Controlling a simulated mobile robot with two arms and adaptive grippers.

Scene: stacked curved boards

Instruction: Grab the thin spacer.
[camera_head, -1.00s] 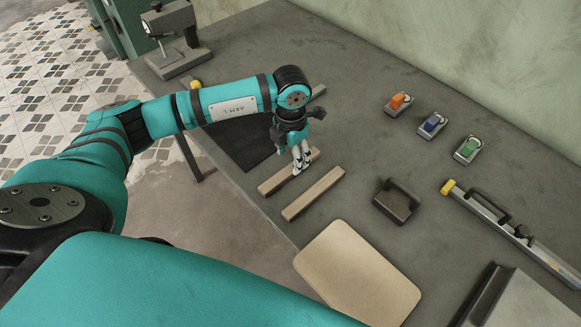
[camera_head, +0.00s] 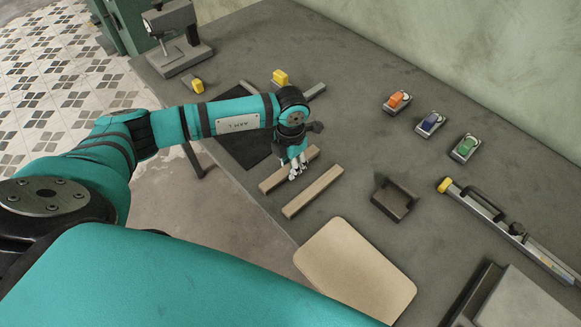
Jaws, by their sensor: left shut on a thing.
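Two pale wooden strips lie roughly parallel on the grey table, the left strip (camera_head: 273,184) and the right strip (camera_head: 313,192). I cannot tell from this view which is the thinner spacer. My left gripper (camera_head: 298,172) points down at the left strip and is shut on it near its middle, hiding part of it. The left strip appears at or very near table height. My right gripper is not in view.
A curved board (camera_head: 357,271) lies at the table's front edge. A dark bracket (camera_head: 395,199), a long level-like tool (camera_head: 512,232) and orange (camera_head: 397,101), blue (camera_head: 431,123) and green (camera_head: 465,147) switch units stand to the right. A dark mat (camera_head: 240,145) lies under my arm.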

